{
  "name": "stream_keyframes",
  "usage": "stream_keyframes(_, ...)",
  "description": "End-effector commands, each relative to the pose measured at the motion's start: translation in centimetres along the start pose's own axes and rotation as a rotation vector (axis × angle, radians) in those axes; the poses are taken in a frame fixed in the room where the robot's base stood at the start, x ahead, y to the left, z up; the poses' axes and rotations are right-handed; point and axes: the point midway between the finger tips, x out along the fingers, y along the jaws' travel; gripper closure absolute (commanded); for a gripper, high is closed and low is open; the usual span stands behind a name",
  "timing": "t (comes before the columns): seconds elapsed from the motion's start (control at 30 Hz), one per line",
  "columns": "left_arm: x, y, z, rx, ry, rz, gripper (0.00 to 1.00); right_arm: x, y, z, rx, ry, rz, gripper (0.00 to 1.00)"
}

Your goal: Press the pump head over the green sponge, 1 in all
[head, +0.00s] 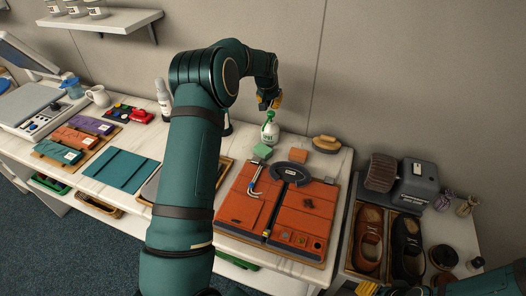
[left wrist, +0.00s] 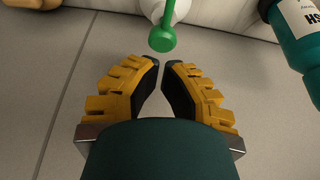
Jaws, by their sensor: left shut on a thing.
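The white pump bottle (head: 269,134) with a green pump head stands upright on the bench at the back wall. The green sponge (head: 262,151) lies just in front of it, to its left. My left gripper (head: 275,101) is at the top of the bottle. In the left wrist view its fingertips (left wrist: 161,62) are close together at the green pump head (left wrist: 162,39). The gripper is shut on it, though the contact itself is hard to see. My right gripper (head: 367,288) shows only partly at the lower edge, and its jaws are unclear.
A brush (head: 326,142) and an orange block are right of the bottle. Orange panels (head: 240,208) with a grey curved piece lie in front. A shoe tray (head: 346,262) and a grey machine (head: 418,183) stand at the right. A dark-green bottle (left wrist: 300,35) is near the left gripper.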

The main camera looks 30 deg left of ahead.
Motion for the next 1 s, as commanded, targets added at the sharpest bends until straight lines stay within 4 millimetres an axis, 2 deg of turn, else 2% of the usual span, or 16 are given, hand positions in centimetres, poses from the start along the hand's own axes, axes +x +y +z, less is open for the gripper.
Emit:
stream_keyframes(0.6,-5.2,0.0,-2.2,0.0,0.001,0.0,1.0,-3.3,-1.2,-0.5,0.0,0.0,0.0,0.53)
stream_keyframes(1.0,-5.2,0.0,-2.2,0.0,0.001,0.0,1.0,-3.2,-1.2,-0.4,0.0,0.0,0.0,0.53)
